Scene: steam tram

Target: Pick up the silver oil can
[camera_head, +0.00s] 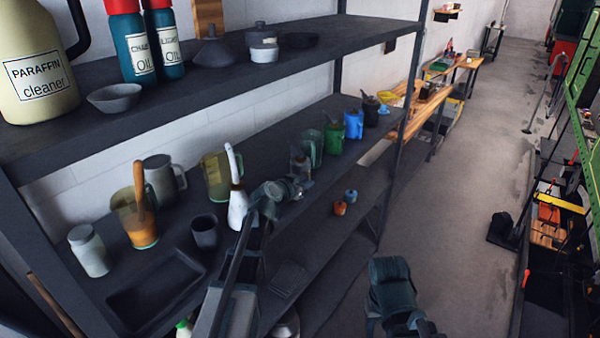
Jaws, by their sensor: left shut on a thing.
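A small silver-grey can (300,162) is at the middle shelf, among a row of jugs. I take it to be the silver oil can; it is small and its lower part is partly hidden by my gripper. My left gripper (297,186) reaches in from below left and is shut on this can. Whether the can still touches the shelf cannot be told. A white bottle with a long spout (238,208) stands just left of the gripper. My right arm and gripper (420,325) are low over the aisle, apart from the shelves; its fingers are unclear.
The middle shelf (265,130) holds an amber jug (135,222), a dark cup (205,232), and green (334,139) and blue (354,124) jugs close to the gripper. The upper shelf (215,85) hangs above. The aisle floor (450,180) to the right is open.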

